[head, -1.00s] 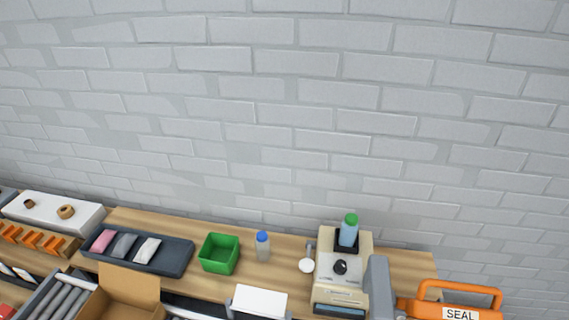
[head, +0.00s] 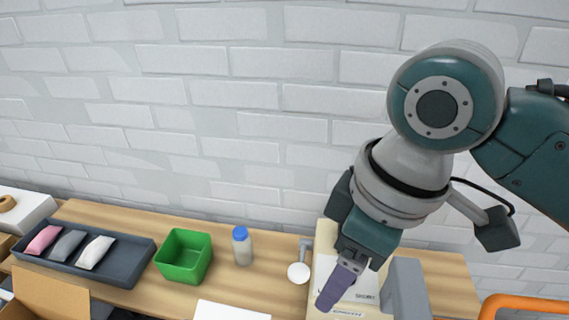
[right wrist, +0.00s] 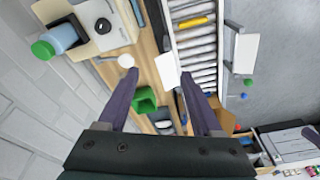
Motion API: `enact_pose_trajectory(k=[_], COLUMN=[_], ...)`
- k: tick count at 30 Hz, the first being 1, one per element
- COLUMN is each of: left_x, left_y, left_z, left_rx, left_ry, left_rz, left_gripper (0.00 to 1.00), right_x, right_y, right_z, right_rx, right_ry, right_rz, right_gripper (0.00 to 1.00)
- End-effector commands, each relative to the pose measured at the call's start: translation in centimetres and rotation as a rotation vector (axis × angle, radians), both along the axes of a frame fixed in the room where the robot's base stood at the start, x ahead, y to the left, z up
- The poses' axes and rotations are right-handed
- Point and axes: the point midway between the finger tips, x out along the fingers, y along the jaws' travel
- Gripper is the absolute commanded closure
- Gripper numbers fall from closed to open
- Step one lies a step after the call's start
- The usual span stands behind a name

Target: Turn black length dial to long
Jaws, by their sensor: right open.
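The beige dispenser machine (head: 329,240) stands at the right end of the wooden bench, partly covered by my right arm. Its black length dial is hidden behind my right gripper in the head view. In the right wrist view the dial (right wrist: 103,25) shows on the white panel of the machine (right wrist: 117,38), at upper left. Its pointer direction is too small to tell. My right gripper (head: 337,287) is in front of the machine; its purple fingers (right wrist: 158,77) are spread apart with nothing held. The dial lies outside the fingers, beyond the left one. My left gripper is not in view.
A bottle with a green cap (right wrist: 60,38) sits on the machine. A white round disc (head: 299,272), a blue-capped bottle (head: 242,246), a green bin (head: 184,256) and a dark tray (head: 127,268) stand to its left. A grey upright block (head: 405,288) and orange handle (head: 525,305) are right.

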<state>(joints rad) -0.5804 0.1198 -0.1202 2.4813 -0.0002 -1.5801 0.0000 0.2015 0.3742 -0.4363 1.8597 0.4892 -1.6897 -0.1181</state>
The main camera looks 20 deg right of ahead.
Motion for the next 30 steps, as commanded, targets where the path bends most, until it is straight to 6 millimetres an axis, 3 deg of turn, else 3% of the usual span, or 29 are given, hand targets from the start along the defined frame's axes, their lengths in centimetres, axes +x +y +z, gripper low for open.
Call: enact_pose_trajectory(k=[1, 3, 6, 10, 15, 20, 30], left_x=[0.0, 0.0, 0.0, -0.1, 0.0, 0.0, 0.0], left_y=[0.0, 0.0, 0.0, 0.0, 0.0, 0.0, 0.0], left_z=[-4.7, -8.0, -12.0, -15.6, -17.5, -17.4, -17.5], left_rx=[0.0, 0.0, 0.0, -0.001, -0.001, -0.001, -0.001], left_ry=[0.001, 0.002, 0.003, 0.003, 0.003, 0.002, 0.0], left_rz=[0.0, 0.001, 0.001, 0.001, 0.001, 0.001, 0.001], left_gripper=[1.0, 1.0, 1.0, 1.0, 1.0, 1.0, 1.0], right_x=[1.6, 3.5, 5.8, 7.8, 9.1, 9.2, 9.1], right_y=[-1.1, -2.6, -5.0, -7.8, -9.8, -10.2, -10.1], right_z=[-4.1, -6.3, -8.3, -9.4, -9.1, -9.6, -15.8], right_rx=[-0.029, -0.06, -0.097, -0.124, -0.127, -0.127, -0.127], right_ry=[0.01, 0.036, 0.071, 0.105, 0.124, 0.133, 0.133], right_rz=[0.018, 0.037, 0.037, 0.011, -0.021, -0.027, -0.027], right_gripper=[0.33, 0.33, 0.33, 0.33, 0.33, 0.33, 0.33])
